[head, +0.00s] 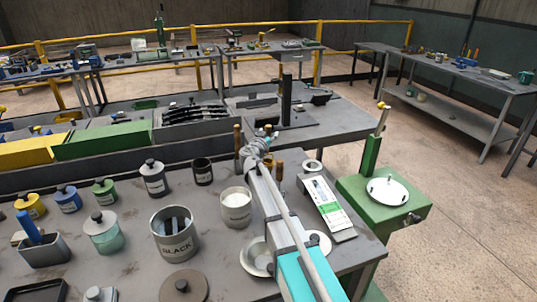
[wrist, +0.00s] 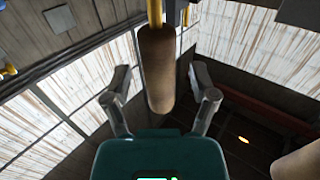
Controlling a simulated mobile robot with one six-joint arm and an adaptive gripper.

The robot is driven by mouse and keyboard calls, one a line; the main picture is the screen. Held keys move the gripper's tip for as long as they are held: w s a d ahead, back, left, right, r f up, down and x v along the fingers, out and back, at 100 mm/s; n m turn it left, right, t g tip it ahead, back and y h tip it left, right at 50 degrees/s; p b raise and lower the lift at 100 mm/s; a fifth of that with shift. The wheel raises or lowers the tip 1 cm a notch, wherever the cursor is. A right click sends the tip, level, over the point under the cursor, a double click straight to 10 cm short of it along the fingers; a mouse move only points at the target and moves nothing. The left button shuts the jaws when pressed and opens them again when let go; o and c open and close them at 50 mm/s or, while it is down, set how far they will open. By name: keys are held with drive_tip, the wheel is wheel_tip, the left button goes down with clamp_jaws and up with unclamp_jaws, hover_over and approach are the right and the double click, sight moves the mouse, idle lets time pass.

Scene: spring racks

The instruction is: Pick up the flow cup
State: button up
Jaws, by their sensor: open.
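My gripper (wrist: 160,85) is open in the wrist view, its two fingers spread on either side of a brown cylinder (wrist: 156,65). The cylinder hangs down the middle of that view below a yellow rod; I see gaps on both sides of it. In the head view my gripper (head: 262,143) is small, at the far edge of the near bench, among upright brown posts (head: 238,140). I cannot tell for sure which thing is the flow cup; the brown cylinder may be part of it or of its rack.
The near bench (head: 120,225) holds a tin marked BLACK (head: 174,233), a white-filled pot (head: 236,207), a dark can (head: 203,171) and several lidded jars. A labelled card (head: 327,206) lies right of my arm. A green stand with a round dish (head: 388,191) is beyond.

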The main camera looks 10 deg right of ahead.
sight(267, 128)
clamp_jaws()
idle(0.5)
drive_tip(key=shift+r, duration=0.15)
wheel_tip(267, 128, up, 3)
drive_tip(key=p, duration=0.3)
drive_tip(key=s+r+p, duration=0.9)
drive_tip(key=s+p, duration=0.1)
drive_tip(key=s, duration=0.4)
drive_tip(key=shift+d+r, duration=0.35)
drive_tip(key=shift+a, duration=0.1)
idle(0.5)
